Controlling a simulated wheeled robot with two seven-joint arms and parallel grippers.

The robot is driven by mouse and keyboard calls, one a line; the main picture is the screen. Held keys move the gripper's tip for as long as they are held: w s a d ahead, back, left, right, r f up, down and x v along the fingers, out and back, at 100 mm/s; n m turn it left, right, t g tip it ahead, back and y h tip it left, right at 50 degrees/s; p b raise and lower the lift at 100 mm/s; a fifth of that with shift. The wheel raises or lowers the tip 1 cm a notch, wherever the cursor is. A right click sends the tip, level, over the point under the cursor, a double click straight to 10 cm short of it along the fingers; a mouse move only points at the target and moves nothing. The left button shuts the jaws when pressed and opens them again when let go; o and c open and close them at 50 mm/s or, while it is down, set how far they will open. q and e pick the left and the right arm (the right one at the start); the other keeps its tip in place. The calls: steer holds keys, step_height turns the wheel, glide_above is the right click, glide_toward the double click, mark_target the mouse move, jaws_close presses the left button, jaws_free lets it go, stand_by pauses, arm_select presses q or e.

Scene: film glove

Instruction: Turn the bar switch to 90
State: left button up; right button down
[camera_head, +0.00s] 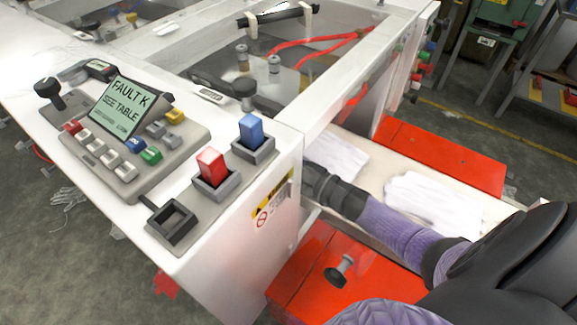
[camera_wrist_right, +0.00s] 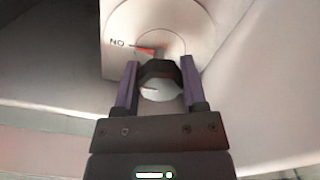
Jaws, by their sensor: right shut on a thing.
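The bar switch (camera_wrist_right: 160,72) is a dark knob on a round pale dial (camera_wrist_right: 190,30) in the right wrist view. The dial carries the letters "NO" and a red pointer mark beside them. My right gripper (camera_wrist_right: 160,64) has one purple finger on each side of the switch and is shut on it. In the head view my right arm comes in from the right, and its dark hand reaches the side of the white console (camera_head: 240,240). The switch itself is hidden there. The switch's angle is hard to read. My left gripper is not in view.
A control panel (camera_head: 190,135) with a "FAULT K SEE TABLE" screen (camera_head: 126,106) sits on the console. A red rocker (camera_head: 211,165) and a blue rocker (camera_head: 251,130) stand beside it.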

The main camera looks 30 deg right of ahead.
steer(key=shift+c, duration=0.7)
jaws_free()
steer(key=p+v, duration=0.1)
steer(key=v, duration=0.9)
steer(key=shift+f, duration=0.1)
